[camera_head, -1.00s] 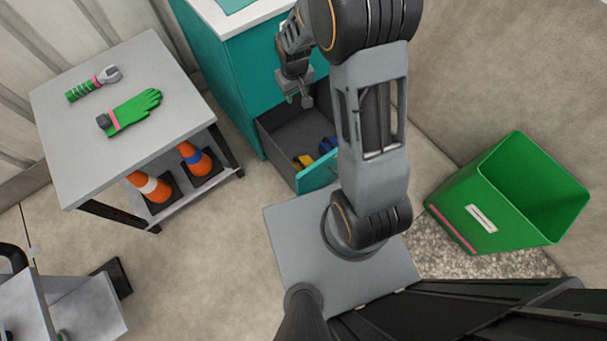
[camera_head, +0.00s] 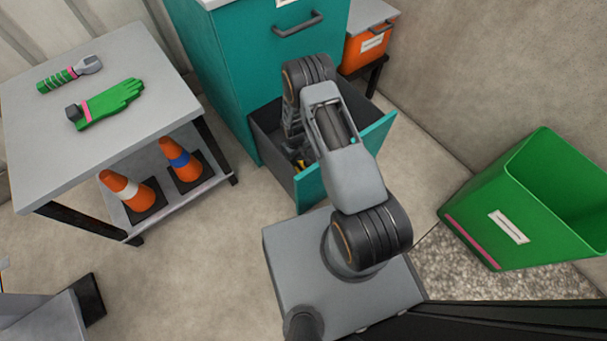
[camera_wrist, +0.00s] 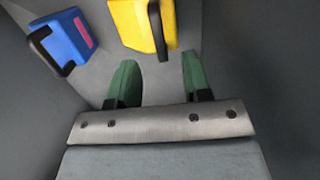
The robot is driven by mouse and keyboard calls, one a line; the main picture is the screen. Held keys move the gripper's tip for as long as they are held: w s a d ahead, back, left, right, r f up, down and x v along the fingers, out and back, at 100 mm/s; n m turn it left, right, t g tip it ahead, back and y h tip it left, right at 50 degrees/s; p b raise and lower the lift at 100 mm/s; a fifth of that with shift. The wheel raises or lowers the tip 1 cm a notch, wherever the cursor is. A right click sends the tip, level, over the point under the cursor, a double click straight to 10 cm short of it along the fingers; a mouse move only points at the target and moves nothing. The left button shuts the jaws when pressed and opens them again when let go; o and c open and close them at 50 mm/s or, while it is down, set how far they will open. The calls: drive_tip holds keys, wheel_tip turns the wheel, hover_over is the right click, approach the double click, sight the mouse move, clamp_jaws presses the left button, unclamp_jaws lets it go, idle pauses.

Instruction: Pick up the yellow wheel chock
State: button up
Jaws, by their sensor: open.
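The yellow wheel chock (camera_wrist: 138,22) lies on the floor of the open drawer, at the top of the wrist view, with a black handle on its right side. In the head view only a small yellow bit (camera_head: 301,163) shows beside my arm. My gripper (camera_wrist: 158,75) is open and empty inside the drawer, its two green fingertips pointing toward the chock and apart from it. In the head view my arm hides the gripper's fingers. A blue block with a black handle and pink patch (camera_wrist: 62,42) lies left of the yellow chock.
The teal drawer's front (camera_head: 310,187) and grey walls surround my gripper closely. A grey table (camera_head: 110,135) with a green glove and wrench stands left, traffic cones on its shelf. A green bin (camera_head: 480,222) stands right. An orange box (camera_head: 362,52) is at the back.

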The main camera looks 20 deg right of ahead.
sight(299, 166)
drive_tip(key=shift+s+d+f+b, duration=0.1)
drive_tip(key=shift+f+b, duration=0.75)
drive_tip(key=shift+f, duration=1.05)
drive_tip(key=shift+s+d+f+b, duration=0.1)
drive_tip(key=shift+f+b, duration=0.75)
drive_tip(key=shift+f, duration=1)
drive_tip(key=shift+c, duration=0.3)
clamp_jaws()
